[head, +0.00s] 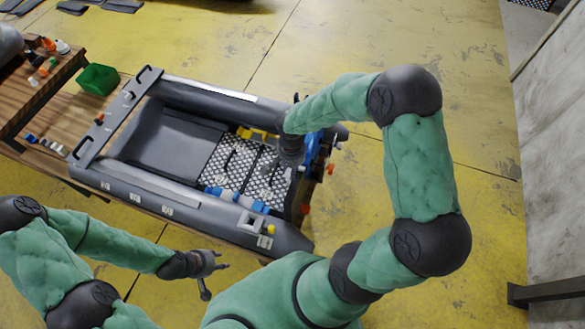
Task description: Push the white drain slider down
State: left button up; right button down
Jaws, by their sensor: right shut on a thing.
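The grey inflatable boat (150,180) lies on a wooden bench, with its transom end at the right. My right gripper (273,170) reaches down over the black-and-white floor grating beside the transom. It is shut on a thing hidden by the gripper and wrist. I cannot clearly make out the white drain slider; the transom area near my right wrist is partly covered by my arm. My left gripper (214,280) is open and empty, below and in front of the boat's near tube, apart from it.
Blue parts (312,150) and orange knobs sit at the transom. A pale fitting (248,222) is on the near tube's end. A green bin (98,79) and small bottles stand on the wooden table at left. The yellow floor at upper right is clear.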

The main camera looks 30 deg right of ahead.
jog(key=shift+w+f+b, duration=0.2)
jog(key=shift+f+b, duration=0.3)
jog(key=shift+w+f+b, duration=0.15)
jog(key=shift+f+b, duration=0.3)
jog(key=c, duration=1.2)
grip_release()
jog(key=shift+o, duration=0.6)
jog(key=shift+w+a, duration=0.1)
jog(key=shift+r, duration=0.1)
jog(key=shift+r+p, duration=0.45)
jog(key=shift+r, duration=0.1)
jog(key=shift+s+r+p, duration=0.2)
jog(key=shift+r+p, duration=1.5)
jog(key=shift+r, duration=1.15)
jog(key=shift+f, duration=0.1)
